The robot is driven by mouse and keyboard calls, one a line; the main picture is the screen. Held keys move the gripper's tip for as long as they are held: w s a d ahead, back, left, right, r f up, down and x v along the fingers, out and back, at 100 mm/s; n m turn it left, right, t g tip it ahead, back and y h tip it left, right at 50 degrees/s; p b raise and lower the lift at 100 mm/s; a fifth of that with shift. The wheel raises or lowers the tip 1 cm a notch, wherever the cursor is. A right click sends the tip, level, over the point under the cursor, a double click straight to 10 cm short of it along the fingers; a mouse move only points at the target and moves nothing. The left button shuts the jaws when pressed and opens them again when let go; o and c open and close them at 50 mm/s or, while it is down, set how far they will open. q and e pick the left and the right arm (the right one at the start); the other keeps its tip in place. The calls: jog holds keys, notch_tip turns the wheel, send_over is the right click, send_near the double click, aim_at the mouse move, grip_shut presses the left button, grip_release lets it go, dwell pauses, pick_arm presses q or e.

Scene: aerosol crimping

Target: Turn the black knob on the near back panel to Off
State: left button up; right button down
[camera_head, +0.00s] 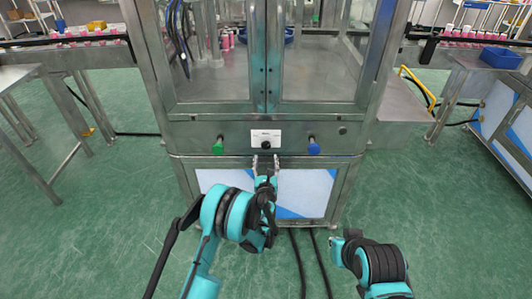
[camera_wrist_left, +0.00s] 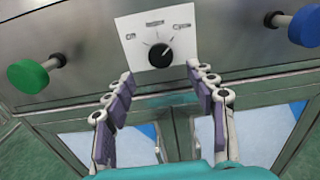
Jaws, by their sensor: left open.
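The black knob (camera_head: 266,145) sits on a white label plate in the middle of the metal machine's panel. In the left wrist view the knob (camera_wrist_left: 160,55) has a white pointer mark, tilted to the upper right. Three position labels are printed around it, too small to read surely. My left gripper (camera_head: 266,161) is open just below the knob in the head view. In the left wrist view its two fingers (camera_wrist_left: 159,76) stand apart, one to each side below the knob, and do not touch it.
A green button (camera_head: 218,146) is left of the knob and a blue button (camera_head: 313,147) is right of it. Glass doors (camera_head: 320,50) stand above the panel. Black cables (camera_head: 296,260) run on the green floor below. Side tables stand left and right.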

aim_at(266, 147)
pick_arm(q)
jog(key=w, duration=0.2)
jog(key=w+b, duration=0.1)
jog(key=w, duration=0.1)
jog(key=w+b, duration=0.1)
jog(key=w, duration=0.2)
jog(key=shift+f, duration=0.25)
jog(key=shift+w+r, duration=0.15)
jog(key=shift+w, duration=0.25)
jog(key=c, duration=1.2)
